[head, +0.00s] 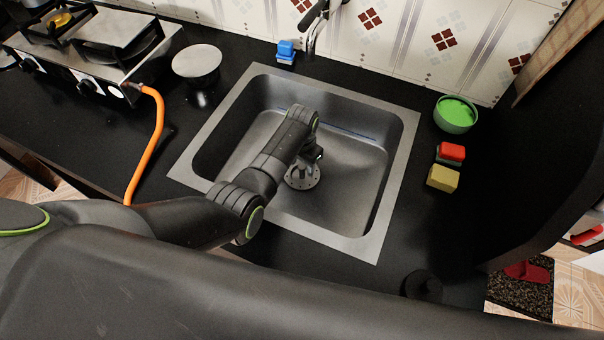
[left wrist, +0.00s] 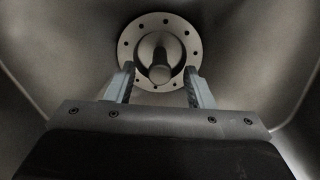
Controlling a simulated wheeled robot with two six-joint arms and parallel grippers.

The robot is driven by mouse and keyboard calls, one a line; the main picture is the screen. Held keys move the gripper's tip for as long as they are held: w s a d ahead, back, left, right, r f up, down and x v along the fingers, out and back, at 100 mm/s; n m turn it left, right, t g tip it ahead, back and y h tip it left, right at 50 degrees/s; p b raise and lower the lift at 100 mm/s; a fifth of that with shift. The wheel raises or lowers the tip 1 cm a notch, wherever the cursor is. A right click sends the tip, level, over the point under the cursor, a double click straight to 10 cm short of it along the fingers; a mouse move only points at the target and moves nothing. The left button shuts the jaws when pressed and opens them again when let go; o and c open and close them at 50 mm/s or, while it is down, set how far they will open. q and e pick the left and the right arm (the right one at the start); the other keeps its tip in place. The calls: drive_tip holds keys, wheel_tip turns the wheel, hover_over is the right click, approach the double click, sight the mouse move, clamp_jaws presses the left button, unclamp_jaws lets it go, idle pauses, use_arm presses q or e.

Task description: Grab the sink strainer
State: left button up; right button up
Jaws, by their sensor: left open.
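The sink strainer (head: 302,178) is a round metal disc with holes around its rim and a knob in the middle. It lies at the bottom of the sink (head: 352,190), partly hidden by my left arm in the head view. In the left wrist view the strainer (left wrist: 165,22) is straight ahead, its knob (left wrist: 160,66) standing up between my fingers. My left gripper (left wrist: 160,88) is open, one finger on each side of the knob, with a gap to each side. I cannot tell its exact height over the disc. My right gripper is not in view.
The sink walls rise around my left gripper. A faucet (head: 312,40) and blue sponge (head: 286,50) are behind the sink. A green bowl (head: 456,114), red sponge (head: 451,152) and yellow sponge (head: 443,178) stand right. A stove with an orange hose (head: 156,130) is left.

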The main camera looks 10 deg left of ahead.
use_arm(q)
clamp_jaws()
drive_tip(key=shift+r, duration=0.1)
idle(0.3)
